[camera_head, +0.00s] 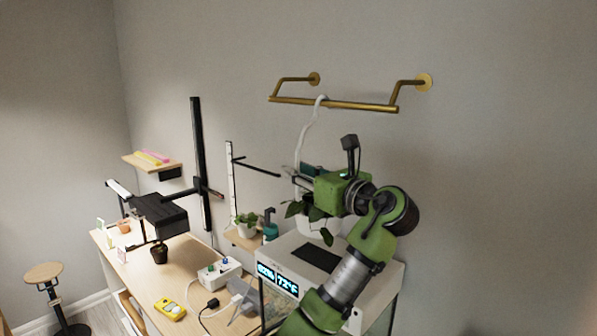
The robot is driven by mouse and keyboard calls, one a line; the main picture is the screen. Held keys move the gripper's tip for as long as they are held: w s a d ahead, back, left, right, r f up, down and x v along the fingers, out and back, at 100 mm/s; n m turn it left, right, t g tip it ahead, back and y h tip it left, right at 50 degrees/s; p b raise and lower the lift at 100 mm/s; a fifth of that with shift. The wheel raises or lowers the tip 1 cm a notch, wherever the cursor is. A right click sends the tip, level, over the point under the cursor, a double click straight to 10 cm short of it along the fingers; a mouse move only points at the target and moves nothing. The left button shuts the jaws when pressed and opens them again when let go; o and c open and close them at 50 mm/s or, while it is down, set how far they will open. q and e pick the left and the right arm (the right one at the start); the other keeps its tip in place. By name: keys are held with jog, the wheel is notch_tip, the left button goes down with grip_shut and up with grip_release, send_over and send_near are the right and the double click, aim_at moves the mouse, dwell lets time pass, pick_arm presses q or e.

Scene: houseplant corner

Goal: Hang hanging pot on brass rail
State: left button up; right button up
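The brass rail (345,104) is fixed to the wall at the upper middle on two bent brackets. I cannot tell whether the hook bears on the bar.
Below the pot stands a white-topped case (285,256) with a lit display. The wooden bench (143,275) holds a power strip (219,271), a yellow meter (170,308) and a small dark pot (159,253). A black post (200,150) stands left. The wall around the rail is clear.

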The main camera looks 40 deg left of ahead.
pick_arm(q)
jog(key=v, duration=1.2)
jog(key=shift+r, duration=0.1)
